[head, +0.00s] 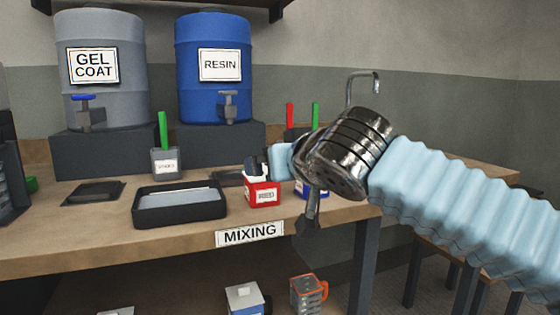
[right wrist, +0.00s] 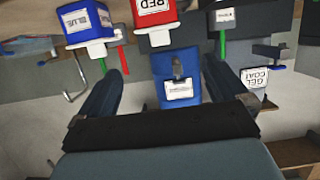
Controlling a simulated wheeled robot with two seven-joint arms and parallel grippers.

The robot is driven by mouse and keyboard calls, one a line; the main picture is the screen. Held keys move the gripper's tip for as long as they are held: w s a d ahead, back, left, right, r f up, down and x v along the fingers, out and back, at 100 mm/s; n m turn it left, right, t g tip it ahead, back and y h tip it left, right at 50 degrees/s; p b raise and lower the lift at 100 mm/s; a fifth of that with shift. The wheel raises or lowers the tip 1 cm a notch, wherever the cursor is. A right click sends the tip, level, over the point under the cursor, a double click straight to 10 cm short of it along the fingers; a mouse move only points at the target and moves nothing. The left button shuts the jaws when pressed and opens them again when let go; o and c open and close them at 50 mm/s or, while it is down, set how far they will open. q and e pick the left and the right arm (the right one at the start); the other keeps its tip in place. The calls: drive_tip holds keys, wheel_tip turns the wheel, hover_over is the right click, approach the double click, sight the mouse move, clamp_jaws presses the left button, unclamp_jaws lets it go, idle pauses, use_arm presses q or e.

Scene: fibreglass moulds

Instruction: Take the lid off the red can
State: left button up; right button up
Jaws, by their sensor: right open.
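The red can (head: 263,193) stands on the bench just behind the MIXING label. Its white lid (right wrist: 157,40) is on it, seen upside down in the right wrist view, where the can (right wrist: 152,14) carries a RED label. In the head view the lid is partly covered by my right gripper. My right gripper (right wrist: 162,70) is open and empty, its two dark fingers spread apart. The can and lid lie beyond the fingertips, roughly between them in that view; I cannot tell if they touch. My left gripper is not in view.
A blue can (right wrist: 88,22) with a white lid stands beside the red one, mostly behind my right wrist in the head view. A black tray (head: 180,212) and a grey cup (head: 166,163) with a green handle stand to the left. Resin (head: 214,98) and gel coat drums (head: 100,110) stand behind.

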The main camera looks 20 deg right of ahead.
sight(251, 179)
drive_tip(key=p+x, duration=0.2)
drive_tip(key=x, duration=1)
drive_tip(key=shift+w+f, duration=0.15)
drive_tip(key=shift+w, duration=0.05)
drive_tip(key=c, duration=1)
drive_tip(key=shift+c, duration=0.3)
drive_tip(key=shift+r, duration=0.25)
drive_tip(key=shift+r+p, duration=1.75)
drive_tip(key=shift+r, duration=0.55)
